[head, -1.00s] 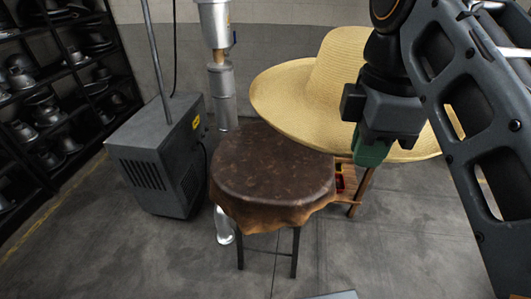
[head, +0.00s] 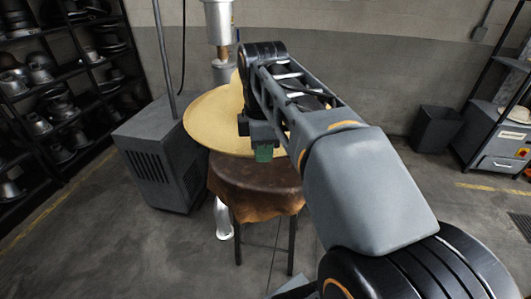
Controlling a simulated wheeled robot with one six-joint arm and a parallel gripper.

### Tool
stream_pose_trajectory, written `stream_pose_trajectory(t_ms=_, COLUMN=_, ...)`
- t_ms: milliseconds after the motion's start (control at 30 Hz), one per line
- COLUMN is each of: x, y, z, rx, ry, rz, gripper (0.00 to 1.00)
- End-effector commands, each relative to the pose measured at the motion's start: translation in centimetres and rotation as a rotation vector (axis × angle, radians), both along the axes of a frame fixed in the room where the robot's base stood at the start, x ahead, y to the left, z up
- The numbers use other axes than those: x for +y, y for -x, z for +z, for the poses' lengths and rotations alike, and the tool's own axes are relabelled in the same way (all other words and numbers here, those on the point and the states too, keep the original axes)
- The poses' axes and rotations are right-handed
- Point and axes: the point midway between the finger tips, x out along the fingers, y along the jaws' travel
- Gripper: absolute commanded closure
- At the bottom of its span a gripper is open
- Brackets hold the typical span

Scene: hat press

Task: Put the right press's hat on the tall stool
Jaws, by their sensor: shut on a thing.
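A wide-brimmed straw hat (head: 208,122) is held in the air above the stool in the head view. My gripper (head: 263,152) is shut on the hat's brim at its near right side. My arm hides the right part of the hat and most of its crown. The tall stool (head: 245,185) has a round seat covered in brown leather and dark legs. The hat's brim overlaps the back of the seat in the picture, and the visible near part of the seat is bare. I cannot tell how high the hat is above the seat.
A grey machine box (head: 165,150) with a pole stands left of the stool. A silver pipe (head: 219,25) rises behind the hat. Dark shelves (head: 60,95) of metal hat forms line the left wall. A dark bin (head: 436,128) and a grey machine (head: 497,145) stand at the right.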

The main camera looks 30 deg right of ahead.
Motion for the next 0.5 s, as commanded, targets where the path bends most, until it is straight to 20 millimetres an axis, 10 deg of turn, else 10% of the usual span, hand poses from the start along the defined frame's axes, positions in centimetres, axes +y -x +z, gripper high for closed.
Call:
stream_pose_trajectory(t_ms=200, x=-4.4, y=-2.9, z=-10.1, rx=0.004, ry=-0.001, rz=-0.094, gripper=1.0)
stream_pose_trajectory(t_ms=500, x=-7.6, y=-4.0, z=-16.7, rx=-0.002, ry=0.001, rz=-0.156, gripper=1.0)
